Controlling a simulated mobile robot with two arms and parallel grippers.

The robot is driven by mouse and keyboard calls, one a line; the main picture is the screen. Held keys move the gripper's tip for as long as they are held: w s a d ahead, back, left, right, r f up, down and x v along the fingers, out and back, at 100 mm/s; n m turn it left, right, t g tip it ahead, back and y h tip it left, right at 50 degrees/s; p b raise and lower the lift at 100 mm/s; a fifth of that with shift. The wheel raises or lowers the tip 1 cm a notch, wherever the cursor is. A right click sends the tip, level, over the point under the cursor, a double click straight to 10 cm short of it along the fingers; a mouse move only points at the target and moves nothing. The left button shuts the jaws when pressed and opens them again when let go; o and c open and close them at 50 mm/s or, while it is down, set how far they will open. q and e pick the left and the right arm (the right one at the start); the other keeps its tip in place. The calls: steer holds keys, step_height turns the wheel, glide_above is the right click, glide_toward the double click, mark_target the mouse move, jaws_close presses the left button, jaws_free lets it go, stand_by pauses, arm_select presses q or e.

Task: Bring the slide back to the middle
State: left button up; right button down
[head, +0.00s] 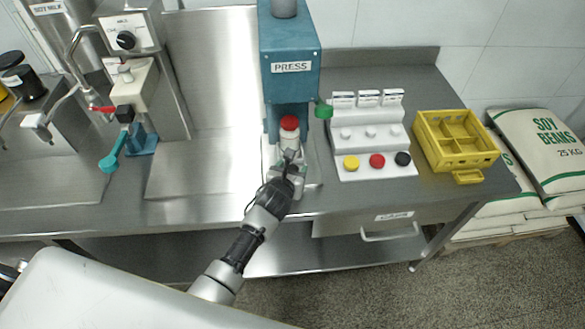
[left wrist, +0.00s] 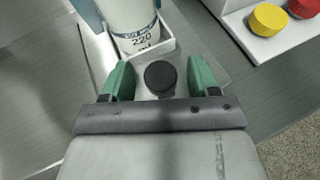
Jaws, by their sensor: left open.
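The slide (left wrist: 168,43) is a pale holder at the press (head: 291,67). A white bottle (head: 289,138) with a red cap stands in it, below the press head. The left wrist view shows the bottle's lower part (left wrist: 130,18) with a "220 ml" label. A round black knob (left wrist: 160,77) is on the near side of the slide. My left gripper (head: 290,178) is at the front of the slide. Its green fingers are open, one on each side of the knob, with a gap on both sides. The gripper hides part of the slide in the head view.
A white stepped rack (head: 365,146) with yellow, red and black caps stands right of the press. A yellow crate (head: 457,144) is farther right. A dispenser with a teal lever (head: 112,158) stands left. The steel counter (head: 200,180) between is clear.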

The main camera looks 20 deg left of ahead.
arm_select(q)
steer(key=shift+w+f, duration=0.15)
steer(key=shift+w, duration=0.25)
